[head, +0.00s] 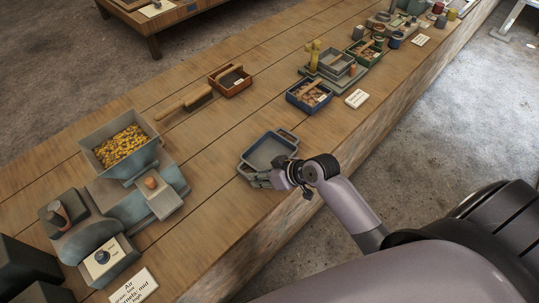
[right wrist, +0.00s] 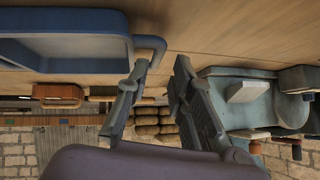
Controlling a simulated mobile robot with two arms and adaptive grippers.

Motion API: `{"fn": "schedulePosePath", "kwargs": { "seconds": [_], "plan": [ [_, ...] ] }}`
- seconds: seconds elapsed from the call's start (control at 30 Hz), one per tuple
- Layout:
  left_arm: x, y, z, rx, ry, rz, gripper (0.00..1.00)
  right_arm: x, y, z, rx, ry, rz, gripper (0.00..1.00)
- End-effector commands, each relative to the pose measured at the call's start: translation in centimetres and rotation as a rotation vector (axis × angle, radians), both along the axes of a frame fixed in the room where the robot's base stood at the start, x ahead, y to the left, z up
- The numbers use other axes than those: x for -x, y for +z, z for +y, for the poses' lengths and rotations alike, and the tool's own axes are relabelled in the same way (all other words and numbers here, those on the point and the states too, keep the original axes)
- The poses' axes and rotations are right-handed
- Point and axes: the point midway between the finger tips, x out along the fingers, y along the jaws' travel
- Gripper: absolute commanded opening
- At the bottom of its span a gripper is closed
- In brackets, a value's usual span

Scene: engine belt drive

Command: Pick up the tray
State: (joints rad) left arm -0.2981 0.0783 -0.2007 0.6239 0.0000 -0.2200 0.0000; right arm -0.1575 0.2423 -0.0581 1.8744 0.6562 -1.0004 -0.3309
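The tray (head: 270,152) is a shallow blue-grey tray with loop handles, lying flat on the wooden workbench near its front edge. In the right wrist view, the tray (right wrist: 60,48) fills the upper left, and its handle (right wrist: 152,42) reaches toward my fingertips. My right gripper (head: 258,178) is at the tray's near handle, partly hiding it. In the right wrist view, my right gripper (right wrist: 161,65) has its fingers apart. One fingertip overlaps the handle in the picture; I cannot tell whether they touch. My left gripper is not in view.
A grey-blue machine with a hopper of yellow pieces (head: 122,146) stands left of the tray. A brush (head: 185,103) and small brown box (head: 230,80) lie behind. A blue bin (head: 309,96) and white card (head: 356,98) sit to the right. Bench around the tray is mostly clear.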

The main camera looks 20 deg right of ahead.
Motion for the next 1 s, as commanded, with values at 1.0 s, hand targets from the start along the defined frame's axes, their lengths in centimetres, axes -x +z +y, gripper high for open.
{"fn": "schedulePosePath", "kwargs": {
  "seconds": [1.0],
  "plan": [
    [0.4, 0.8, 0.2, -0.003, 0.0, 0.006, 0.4, -3.6, -3.8, 2.1, 0.0, 0.0, 0.0, 0.08]
  ]
}}
